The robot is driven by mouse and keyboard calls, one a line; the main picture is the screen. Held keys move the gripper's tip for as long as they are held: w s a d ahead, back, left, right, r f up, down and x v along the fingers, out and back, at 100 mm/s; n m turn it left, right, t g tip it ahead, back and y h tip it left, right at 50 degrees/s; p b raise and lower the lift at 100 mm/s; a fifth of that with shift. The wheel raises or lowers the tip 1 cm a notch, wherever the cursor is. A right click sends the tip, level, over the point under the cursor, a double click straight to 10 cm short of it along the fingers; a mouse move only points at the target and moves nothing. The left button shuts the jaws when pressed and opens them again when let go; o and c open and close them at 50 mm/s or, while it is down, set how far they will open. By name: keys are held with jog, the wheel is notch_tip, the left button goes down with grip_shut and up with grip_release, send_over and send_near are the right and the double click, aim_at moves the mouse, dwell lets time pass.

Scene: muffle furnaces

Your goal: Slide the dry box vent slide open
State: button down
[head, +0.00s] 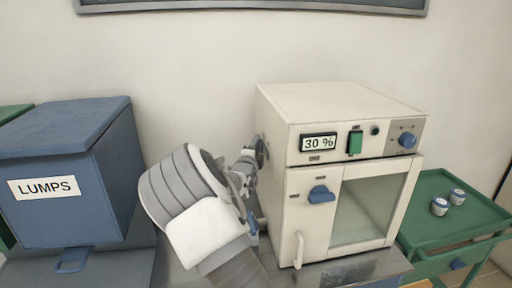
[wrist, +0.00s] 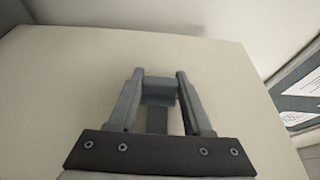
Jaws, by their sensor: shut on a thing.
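The dry box (head: 345,110) is a cream cabinet with a 30 % display, standing on a metal bench. My gripper (head: 262,150) reaches its left side wall, mostly edge-on in the head view and partly hidden by my arm. In the wrist view my gripper (wrist: 160,80) has its two fingers on either side of a small blue-grey tab, the vent slide (wrist: 158,92), against the cream wall. A grey strip runs from the tab toward the gripper's base. The fingers are shut on the tab. How far the slide is open cannot be told.
A blue bin labelled LUMPS (head: 110,180) stands left of my arm. The dry box has a glass-windowed door with a blue knob (head: 321,194) and a handle (head: 299,250) in front. A green cart (head: 450,190) with two small jars stands right. The wall is close behind.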

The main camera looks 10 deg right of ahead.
jog(key=s+b, duration=0.5)
jog(key=s, duration=0.1)
dwell(0.4)
jog(key=shift+s+f, duration=0.1)
jog(key=c, duration=0.8)
grip_release()
jog(key=o, duration=0.5)
jog(key=shift+s, duration=0.15)
jog(key=v, duration=1.7)
jog(key=shift+s+a, duration=0.15)
jog(key=shift+s, duration=0.05)
